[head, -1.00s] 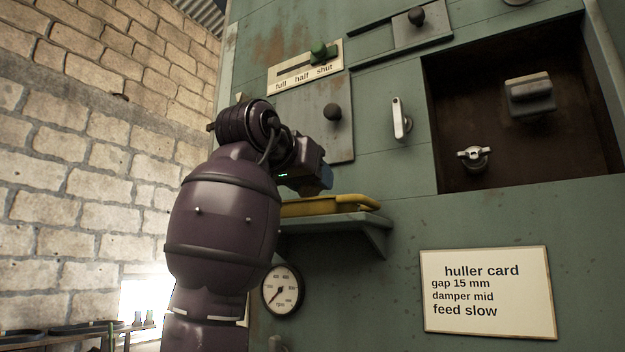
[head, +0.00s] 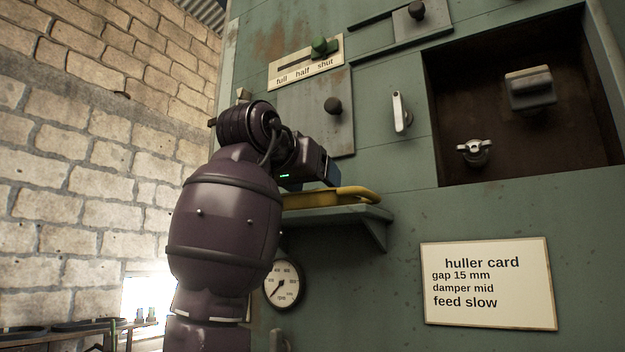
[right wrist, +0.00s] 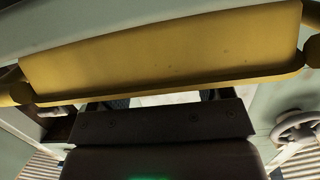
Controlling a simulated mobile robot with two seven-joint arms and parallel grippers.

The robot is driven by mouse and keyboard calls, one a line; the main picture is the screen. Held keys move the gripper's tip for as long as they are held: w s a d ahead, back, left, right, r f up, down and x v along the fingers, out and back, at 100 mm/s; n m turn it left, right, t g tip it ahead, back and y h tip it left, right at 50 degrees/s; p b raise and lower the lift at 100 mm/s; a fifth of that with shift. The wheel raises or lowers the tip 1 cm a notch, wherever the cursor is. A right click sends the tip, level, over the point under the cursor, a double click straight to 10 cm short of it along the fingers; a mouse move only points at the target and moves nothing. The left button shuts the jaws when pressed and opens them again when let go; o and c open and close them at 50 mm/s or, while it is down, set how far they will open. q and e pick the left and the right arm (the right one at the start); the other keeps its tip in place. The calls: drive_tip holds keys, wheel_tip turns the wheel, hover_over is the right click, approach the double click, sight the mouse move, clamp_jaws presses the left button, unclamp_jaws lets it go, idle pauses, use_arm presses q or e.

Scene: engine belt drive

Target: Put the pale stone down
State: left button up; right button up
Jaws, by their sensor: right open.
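My right gripper (head: 328,174) is at the yellow tray (head: 362,194) on a green shelf, partly hidden behind its own wrist in the head view. In the right wrist view the yellow tray (right wrist: 165,52) spans the top of the picture, and the dark fingertips of the gripper (right wrist: 163,100) show just below its edge, apart. A pale patch lies between them; I cannot tell whether it is the stone or background. No pale stone can be clearly made out in either view. My left gripper is not in view.
The shelf (head: 338,216) juts from the green machine panel. A gauge (head: 284,284) is below it, and a grey plate with a black knob (head: 333,106) above. A white lever (head: 400,112) and an open recess (head: 500,115) are to the right, above the huller card (head: 487,285).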

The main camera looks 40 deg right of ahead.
drive_tip(key=shift+r, duration=0.1)
drive_tip(key=shift+r, duration=0.2)
drive_tip(key=b+v, duration=0.1)
drive_tip(key=v, duration=1.1)
drive_tip(key=shift+r, duration=0.25)
idle(0.3)
